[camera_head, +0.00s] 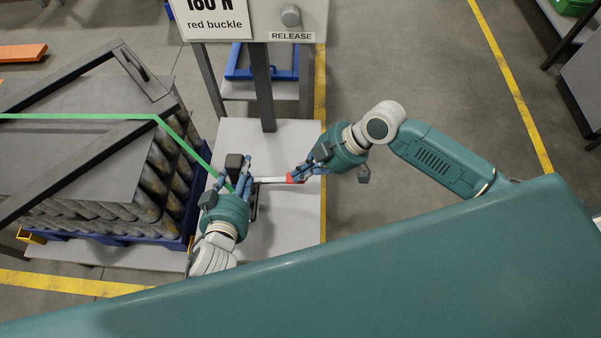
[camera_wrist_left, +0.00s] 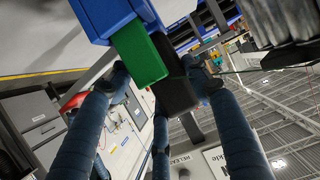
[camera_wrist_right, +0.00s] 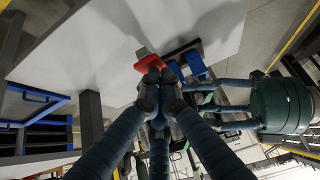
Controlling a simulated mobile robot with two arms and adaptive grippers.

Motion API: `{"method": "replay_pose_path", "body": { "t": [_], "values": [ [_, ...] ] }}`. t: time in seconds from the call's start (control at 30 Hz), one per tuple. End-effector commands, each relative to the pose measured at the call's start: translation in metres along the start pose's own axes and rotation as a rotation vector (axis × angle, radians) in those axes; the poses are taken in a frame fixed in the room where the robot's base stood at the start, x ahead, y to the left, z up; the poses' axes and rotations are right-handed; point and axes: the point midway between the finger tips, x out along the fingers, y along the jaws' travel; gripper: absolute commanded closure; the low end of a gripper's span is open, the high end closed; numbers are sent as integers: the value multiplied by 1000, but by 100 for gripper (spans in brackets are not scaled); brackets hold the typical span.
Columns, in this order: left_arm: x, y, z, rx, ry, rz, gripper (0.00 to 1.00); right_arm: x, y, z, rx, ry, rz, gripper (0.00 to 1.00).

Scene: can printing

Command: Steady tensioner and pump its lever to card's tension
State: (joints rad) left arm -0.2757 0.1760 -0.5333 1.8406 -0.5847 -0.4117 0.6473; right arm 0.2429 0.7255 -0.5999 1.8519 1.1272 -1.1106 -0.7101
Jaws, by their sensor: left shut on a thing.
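The card (camera_head: 216,18) on the panel reads "N" and "red buckle"; its number is cut at the top edge. My left gripper (camera_head: 238,172) is shut around the tensioner, whose black block (camera_wrist_left: 176,92) lies between its fingertips in the left wrist view. The green strap (camera_head: 80,116) runs to that gripper. The tensioner's pale lever (camera_head: 270,180) points right and ends in a red grip (camera_head: 295,177). My right gripper (camera_head: 300,172) is at this grip. In the right wrist view its fingertips are together beside the red grip (camera_wrist_right: 150,62); whether they pinch it is unclear.
A caged pallet load of cylinders (camera_head: 115,205) stands at the left on a blue pallet. A RELEASE knob (camera_head: 291,15) is on the panel, above a dark post (camera_head: 263,90). Bare pale platform (camera_head: 290,220) lies right of the left gripper.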

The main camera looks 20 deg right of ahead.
Motion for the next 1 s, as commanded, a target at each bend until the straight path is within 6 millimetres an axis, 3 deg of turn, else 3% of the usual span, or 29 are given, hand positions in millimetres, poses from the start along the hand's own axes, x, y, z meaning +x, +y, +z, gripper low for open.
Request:
{"method": "replay_pose_path", "body": {
  "t": [0.13,0.4,0.53,0.7,1.0],
  "values": [
    [0,0,1,-2,-1,-1,100,-23,1,-19,-6,1,4,100],
    [0,0,1,-1,-1,-1,100,-85,1,-12,-2,-2,3,100],
    [0,0,1,0,-1,-1,100,-106,1,-12,-2,1,3,100],
    [0,0,1,0,-1,-1,100,-120,0,-11,-2,2,2,100],
    [0,0,0,1,-1,0,100,-122,0,-12,-2,5,1,100]
  ]
}}
